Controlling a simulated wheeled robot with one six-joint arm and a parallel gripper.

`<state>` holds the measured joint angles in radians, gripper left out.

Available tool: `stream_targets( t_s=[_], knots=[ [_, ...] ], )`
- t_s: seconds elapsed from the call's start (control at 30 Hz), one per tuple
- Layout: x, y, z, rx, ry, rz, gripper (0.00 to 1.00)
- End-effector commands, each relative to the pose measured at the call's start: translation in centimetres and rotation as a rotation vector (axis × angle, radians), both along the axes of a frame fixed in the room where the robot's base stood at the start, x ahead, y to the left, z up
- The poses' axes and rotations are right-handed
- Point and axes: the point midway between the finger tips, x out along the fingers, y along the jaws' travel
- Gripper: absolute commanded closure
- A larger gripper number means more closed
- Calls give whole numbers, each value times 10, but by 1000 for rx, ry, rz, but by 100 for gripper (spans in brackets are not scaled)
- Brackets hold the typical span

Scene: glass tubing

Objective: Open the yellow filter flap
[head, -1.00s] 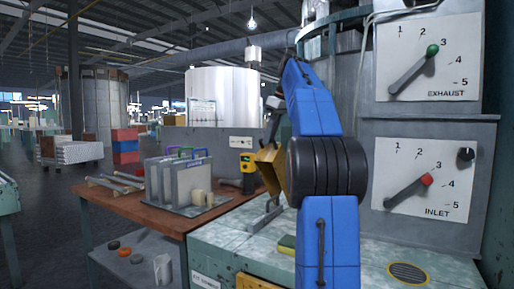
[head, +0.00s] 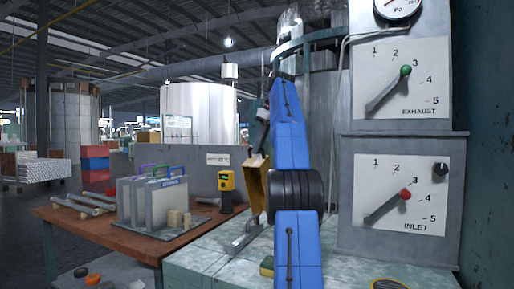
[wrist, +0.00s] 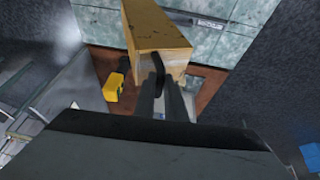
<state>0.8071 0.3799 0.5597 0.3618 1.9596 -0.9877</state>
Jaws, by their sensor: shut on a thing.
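The yellow filter flap (head: 256,188) stands out over the grey-green bench, left of my blue arm, seen nearly edge-on in the head view. In the wrist view, the flap (wrist: 155,28) is a scuffed ochre, box-like piece reaching away from my gripper, with a dark handle at its near end. My gripper (wrist: 160,84) is shut on that dark handle between its two fingers. In the head view, my arm partly hides the flap and its surroundings, and the grip itself is too small to make out.
A panel with EXHAUST (head: 401,80) and INLET (head: 402,190) dials stands right of my arm. A brown table (head: 105,232) at left holds a rack (head: 153,205), tubes and a yellow device (head: 227,182).

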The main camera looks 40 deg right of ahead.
Motion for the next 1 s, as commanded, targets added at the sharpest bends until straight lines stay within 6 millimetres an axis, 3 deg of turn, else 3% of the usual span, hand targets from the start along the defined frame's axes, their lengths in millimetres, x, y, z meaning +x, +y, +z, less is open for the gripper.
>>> stream_targets(
  t_s=[0.33,0.37,0.43,1.0],
  knots=[
    [2,-3,-5,5,6,-1,100],
    [2,-2,-4,5,6,-1,85],
    [2,-2,-4,4,5,0,71],
    [-1,-2,5,1,1,-1,71]
  ],
)
